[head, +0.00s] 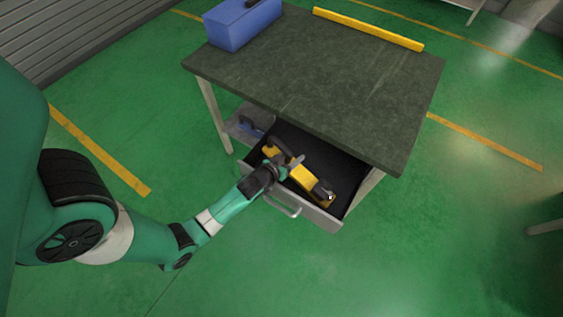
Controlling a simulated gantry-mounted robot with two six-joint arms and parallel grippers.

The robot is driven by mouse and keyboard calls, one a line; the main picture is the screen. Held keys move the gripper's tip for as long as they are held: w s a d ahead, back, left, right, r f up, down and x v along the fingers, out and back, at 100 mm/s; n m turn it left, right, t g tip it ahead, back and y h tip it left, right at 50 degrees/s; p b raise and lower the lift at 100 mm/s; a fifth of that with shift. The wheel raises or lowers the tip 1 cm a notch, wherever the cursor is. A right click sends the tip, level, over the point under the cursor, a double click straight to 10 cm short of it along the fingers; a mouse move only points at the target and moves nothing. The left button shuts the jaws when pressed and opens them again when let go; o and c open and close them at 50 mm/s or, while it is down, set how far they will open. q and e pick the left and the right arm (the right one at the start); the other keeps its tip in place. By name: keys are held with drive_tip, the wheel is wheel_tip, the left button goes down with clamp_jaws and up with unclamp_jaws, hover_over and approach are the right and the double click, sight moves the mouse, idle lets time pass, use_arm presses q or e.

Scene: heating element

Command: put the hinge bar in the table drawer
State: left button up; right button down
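The table drawer (325,216) is pulled open under the dark table top, with a grey front and a black inside. A yellow item with dark parts (303,178) is in the drawer area, partly hidden by my gripper; I cannot tell for sure whether it is the hinge bar. A long yellow bar (368,29) lies along the far edge of the table top. My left gripper (293,164) is over the drawer, right at the yellow item. Its fingers are too small to tell whether they grip it. My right gripper is not in view.
The table (320,75) has a mostly bare top, with a blue toolbox (240,22) at its far left corner. A lower shelf (238,131) holds a small blue item left of the drawer. The drawer handle (282,207) sticks out in front. The green floor around is clear.

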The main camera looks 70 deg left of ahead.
use_arm(q)
drive_tip(key=p+v, duration=0.2)
drive_tip(key=v, duration=1)
drive_tip(key=shift+r+p, duration=0.2)
drive_tip(key=shift+p, duration=0.1)
drive_tip(key=shift+w+a, duration=0.1)
drive_tip(key=w+d+r+m+t+h, duration=0.1)
drive_tip(key=w+d+r+t, duration=0.15)
drive_tip(key=w+r, duration=0.7)
drive_tip(key=w+d+r+m+t, duration=0.15)
drive_tip(key=w+r+t, duration=0.25)
drive_tip(key=r, duration=1.1)
drive_tip(key=w+d+r+m+t+h, duration=0.1)
drive_tip(key=w+d+r+t, duration=0.15)
drive_tip(key=w+r, duration=0.7)
drive_tip(key=s+d+r+m+t+h, duration=0.2)
drive_tip(key=s+d+r, duration=0.1)
drive_tip(key=r, duration=0.7)
drive_tip(key=s+d+r+m+t+h, duration=0.2)
drive_tip(key=s+d+r+t, duration=0.1)
drive_tip(key=r, duration=0.8)
drive_tip(key=s+d+r+m+t+h, duration=0.2)
drive_tip(key=s+d+r, duration=0.3)
drive_tip(key=r, duration=0.6)
drive_tip(key=shift+d+m+t+h, duration=0.35)
drive_tip(key=shift+d+t+h, duration=0.15)
drive_tip(key=shift+h, duration=0.1)
